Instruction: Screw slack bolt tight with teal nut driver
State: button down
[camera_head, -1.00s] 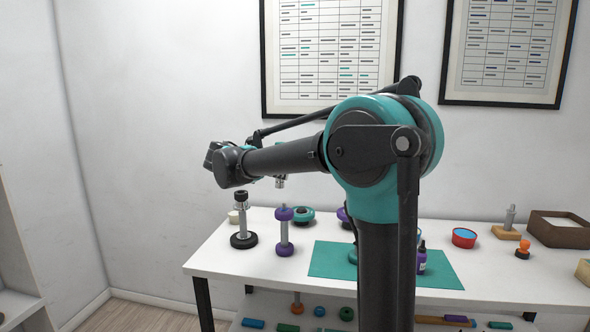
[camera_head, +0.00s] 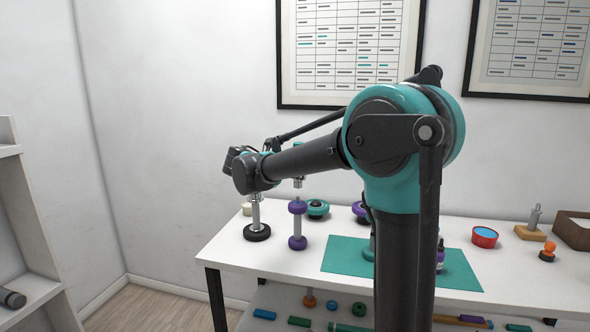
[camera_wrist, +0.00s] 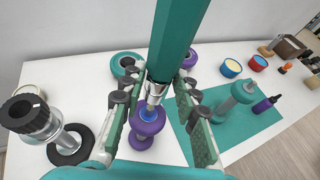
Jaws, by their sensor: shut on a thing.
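My gripper (camera_wrist: 156,78) is shut on the teal nut driver (camera_wrist: 178,40), whose metal shaft points down between the fingers. In the head view the nut driver (camera_head: 298,182) shows its metal end just below my arm, above a stand with two purple discs (camera_head: 297,225). In the wrist view the driver's tip is over the upper disc of this purple stand (camera_wrist: 143,131), where a small blue part, perhaps the slack bolt's head (camera_wrist: 149,114), shows. I cannot tell whether tip and blue part touch. In the head view my arm hides the fingers.
A black-based metal stand (camera_head: 257,232) is just left of the purple one, close to my arm. A teal ring-shaped part (camera_head: 317,209) is behind. The white table's front left is clear.

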jog(key=shift+f, duration=1.1)
jog(key=shift+f, duration=1.15)
jog(key=shift+f, duration=0.35)
jog(key=shift+f, duration=0.2)
jog(key=c, duration=1.9)
grip_release()
grip_shut()
jog(key=shift+r, duration=0.1)
